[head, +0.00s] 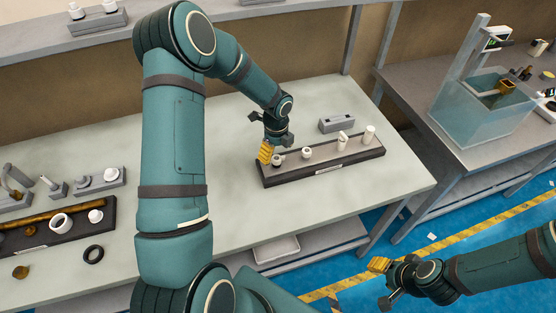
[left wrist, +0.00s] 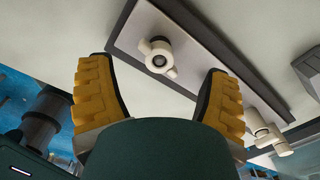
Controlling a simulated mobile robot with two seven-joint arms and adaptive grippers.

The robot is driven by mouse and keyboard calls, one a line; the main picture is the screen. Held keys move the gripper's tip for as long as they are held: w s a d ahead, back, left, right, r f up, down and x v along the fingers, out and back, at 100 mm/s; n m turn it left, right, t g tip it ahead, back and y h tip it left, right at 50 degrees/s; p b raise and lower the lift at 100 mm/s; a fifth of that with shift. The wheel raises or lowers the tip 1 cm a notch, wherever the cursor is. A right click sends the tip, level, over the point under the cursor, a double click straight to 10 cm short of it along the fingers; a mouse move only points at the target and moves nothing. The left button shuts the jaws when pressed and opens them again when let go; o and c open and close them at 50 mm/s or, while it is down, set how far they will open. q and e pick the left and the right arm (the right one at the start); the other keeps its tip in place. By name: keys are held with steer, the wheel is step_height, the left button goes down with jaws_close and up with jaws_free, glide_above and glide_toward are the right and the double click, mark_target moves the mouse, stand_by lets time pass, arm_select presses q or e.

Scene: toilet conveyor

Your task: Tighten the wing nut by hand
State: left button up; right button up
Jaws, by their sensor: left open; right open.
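A white wing nut (left wrist: 158,56) with two small wings and a dark centre hole shows in the left wrist view, over the dark-edged tray (left wrist: 127,38). My left gripper (left wrist: 160,90) is open, its yellow ribbed fingers to either side of the nut in that view; neither touches it. In the head view the left gripper (head: 267,152) is at the left end of the tray (head: 325,168), partly hiding a small white part (head: 278,160) there. My right gripper (head: 383,282) is open and empty over the blue floor.
Another dark tray (head: 70,238) and a black ring (head: 94,253) are at left.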

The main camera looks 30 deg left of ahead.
mark_target(276, 157)
arm_select(q)
steer(key=shift+n+b, duration=0.3)
steer(key=shift+n, duration=0.7)
steer(key=n+b, duration=0.1)
steer(key=n, duration=0.2)
steer(key=shift+b, duration=0.3)
steer(key=n+b, duration=0.1)
steer(key=n, duration=0.3)
steer(key=shift+n+b, duration=0.3)
steer(key=shift+b, duration=0.05)
steer(key=shift+n, duration=0.6)
steer(key=shift+f, duration=0.15)
steer(key=shift+f+b, duration=1.4)
steer(key=shift+f, duration=0.25)
